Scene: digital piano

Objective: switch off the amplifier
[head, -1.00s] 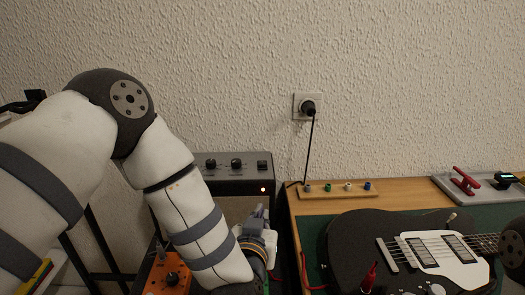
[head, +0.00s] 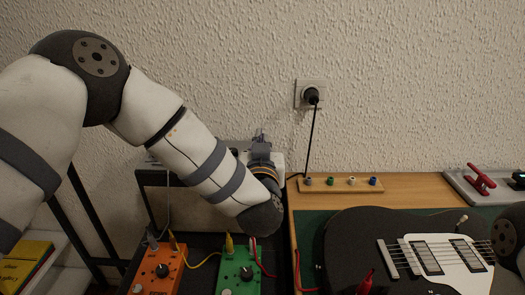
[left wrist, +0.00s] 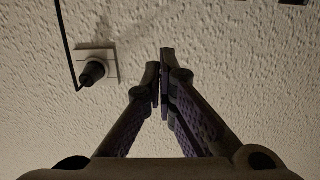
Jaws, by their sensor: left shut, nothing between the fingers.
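The amplifier (head: 153,182) is a dark grey box against the wall, left of the wooden desk. My left arm crosses in front of it and hides most of its front and top panel, so its knobs, switch and red lamp cannot be seen. My left gripper (head: 260,134) is at the amplifier's right end, near its top edge, with fingers pointing at the wall. Whether it touches the amplifier cannot be told. In the left wrist view the fingers (left wrist: 163,72) are shut and empty, with only wall ahead. My right gripper is not in view.
An orange pedal (head: 163,270) and a green pedal (head: 240,268) with cables stand in front. A wall socket with a black plug (head: 311,96) is above the desk (head: 420,187). A black guitar (head: 355,240) lies on the right. The wall blocks room behind.

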